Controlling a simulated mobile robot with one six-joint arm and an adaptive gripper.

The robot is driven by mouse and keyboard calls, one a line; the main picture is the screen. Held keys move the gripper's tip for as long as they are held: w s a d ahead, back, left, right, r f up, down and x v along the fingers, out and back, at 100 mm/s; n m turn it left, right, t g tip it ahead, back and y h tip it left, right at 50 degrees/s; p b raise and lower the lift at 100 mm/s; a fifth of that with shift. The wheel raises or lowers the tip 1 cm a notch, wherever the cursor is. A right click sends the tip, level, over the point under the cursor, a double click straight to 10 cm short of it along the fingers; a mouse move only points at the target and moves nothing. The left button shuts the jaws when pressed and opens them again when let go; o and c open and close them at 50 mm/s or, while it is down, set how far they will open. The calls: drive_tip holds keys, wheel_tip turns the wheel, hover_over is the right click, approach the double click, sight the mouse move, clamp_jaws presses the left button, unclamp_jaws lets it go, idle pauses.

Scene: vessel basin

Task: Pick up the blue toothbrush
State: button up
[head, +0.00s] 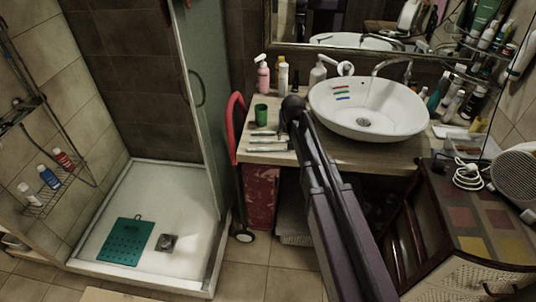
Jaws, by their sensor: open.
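Several slim, pale items lie side by side on the left front of the wooden counter (400,153). They look like toothbrushes, but are too small for me to tell which is blue. The middle slim item (266,141) lies just left of my gripper (283,133). My gripper is open at the end of my dark arm, close over or beside the right ends of these items; my arm partly hides it. I cannot tell if it touches them. Short red, green and blue strips show on the inner wall of the white vessel basin (395,120); I cannot tell what they are.
A green cup (261,115) stands just behind the slim items. A pink bottle (263,77) and a cream bottle (283,76) stand farther back. A white soap dispenser (317,74) is beside the basin. A red folded frame (236,125) stands at the counter's left edge.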

sight(269, 149)
drive_tip(key=shift+b+x, duration=0.95)
drive_tip(key=shift+x, duration=0.35)
drive_tip(key=shift+f, duration=0.1)
drive_tip(key=shift+b+x, duration=2.5)
drive_tip(key=shift+d, duration=0.2)
drive_tip(key=c, duration=0.9)
